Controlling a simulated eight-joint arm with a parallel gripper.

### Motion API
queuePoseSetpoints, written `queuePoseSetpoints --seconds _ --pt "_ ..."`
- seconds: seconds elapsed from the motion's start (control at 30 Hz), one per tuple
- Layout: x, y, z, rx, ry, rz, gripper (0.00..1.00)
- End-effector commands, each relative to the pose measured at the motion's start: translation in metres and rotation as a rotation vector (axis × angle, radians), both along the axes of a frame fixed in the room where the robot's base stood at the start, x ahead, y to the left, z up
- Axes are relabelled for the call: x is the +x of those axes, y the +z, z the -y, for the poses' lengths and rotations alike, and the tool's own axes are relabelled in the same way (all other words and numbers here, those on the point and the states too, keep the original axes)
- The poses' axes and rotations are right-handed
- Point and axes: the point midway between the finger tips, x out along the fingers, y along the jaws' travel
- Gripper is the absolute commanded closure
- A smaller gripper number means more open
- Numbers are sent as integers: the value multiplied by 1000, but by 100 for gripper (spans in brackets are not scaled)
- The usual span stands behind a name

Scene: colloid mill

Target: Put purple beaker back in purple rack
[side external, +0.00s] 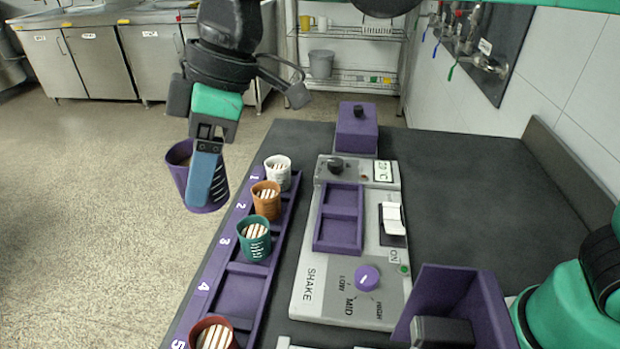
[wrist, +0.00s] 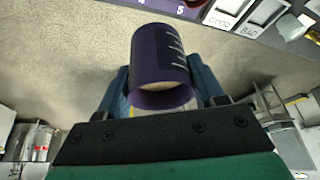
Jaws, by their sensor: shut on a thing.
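The purple beaker (side external: 178,180) is held between the blue fingers of my gripper (side external: 206,178). In the side view it hangs to the left of the rack, against the floor and outside the bench edge, slightly tilted. In the wrist view the beaker (wrist: 158,62) shows white graduation marks and its open rim, with a blue finger on each side. The purple rack (side external: 240,292) runs along the bench's left edge with numbered slots. Slot 4 is empty. A white beaker (side external: 278,176), an orange beaker (side external: 266,204), a green beaker (side external: 254,243) and a red-brown beaker (side external: 212,333) stand in other slots.
A shaker unit (side external: 318,268) with a purple two-bay holder (side external: 338,218) and a purple knob (side external: 367,277) stands right of the rack. A purple box (side external: 356,132) is at the back, and a purple bin (side external: 455,295) at front right. The bench's right side is clear.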

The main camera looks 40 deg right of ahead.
Motion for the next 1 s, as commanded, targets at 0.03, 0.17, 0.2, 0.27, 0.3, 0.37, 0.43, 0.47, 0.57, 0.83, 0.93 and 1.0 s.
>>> queuePoseSetpoints --seconds 0.03,0.17,0.2,0.27,0.3,0.37,0.43,0.47,0.57,0.83,0.93,1.0 --pt "0 -9 -1 0 2 0 100" --pt "0 -39 0 0 0 0 100" --pt "0 -48 0 0 0 0 100" --pt "0 -63 0 0 -1 0 100" --pt "0 -73 0 0 -1 0 100" --pt "0 -87 0 0 -1 0 100" --pt "0 -104 0 1 -2 0 100" --pt "0 -111 1 1 -2 0 100" --pt "0 -131 1 1 -2 0 100" --pt "0 -159 1 1 -2 0 100" --pt "0 -172 1 1 -2 0 100" --pt "0 -181 1 1 -2 0 100"
